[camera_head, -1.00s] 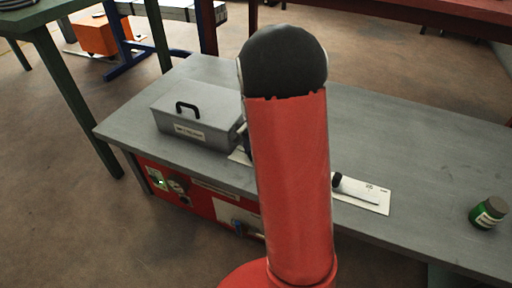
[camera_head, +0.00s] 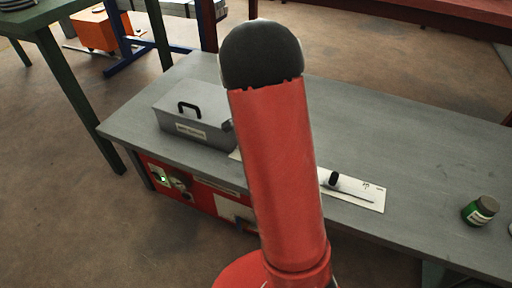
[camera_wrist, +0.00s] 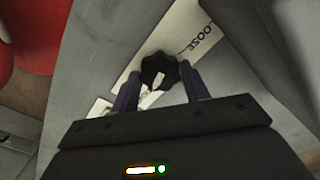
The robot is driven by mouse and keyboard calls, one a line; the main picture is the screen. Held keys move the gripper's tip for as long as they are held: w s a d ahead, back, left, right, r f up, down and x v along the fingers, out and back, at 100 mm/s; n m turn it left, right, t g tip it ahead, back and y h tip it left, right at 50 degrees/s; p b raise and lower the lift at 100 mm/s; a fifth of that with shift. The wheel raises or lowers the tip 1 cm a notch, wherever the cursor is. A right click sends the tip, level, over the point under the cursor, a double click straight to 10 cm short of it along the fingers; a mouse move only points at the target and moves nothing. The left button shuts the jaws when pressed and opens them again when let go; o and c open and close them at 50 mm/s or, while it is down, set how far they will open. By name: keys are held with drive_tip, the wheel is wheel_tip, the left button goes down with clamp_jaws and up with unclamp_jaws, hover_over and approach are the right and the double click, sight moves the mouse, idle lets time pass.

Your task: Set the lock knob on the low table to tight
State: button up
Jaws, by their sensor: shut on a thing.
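The lock knob (camera_wrist: 158,69) is black and lobed, with a pale mark on its top, in the wrist view. It sits on a white plate (camera_wrist: 208,38) whose visible lettering reads "LOOSE" to the upper right. More of the plate shows at the lower left, its print partly hidden. My gripper (camera_wrist: 161,85) has one finger on each side of the knob and is shut on it. In the head view my red arm hides the gripper and the knob. The low table (camera_head: 420,150) is grey.
On the table, a grey lidded box (camera_head: 193,115) with a black handle stands left of my arm. To the right lie a white plate (camera_head: 352,192) with a black-ended thin rod and a green jar (camera_head: 480,211). A red panel (camera_head: 205,193) lies under the front edge.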

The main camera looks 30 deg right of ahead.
idle(0.4)
drive_tip(key=o, duration=1)
drive_tip(key=shift+r+p, duration=0.35)
drive_tip(key=shift+r, duration=3.55)
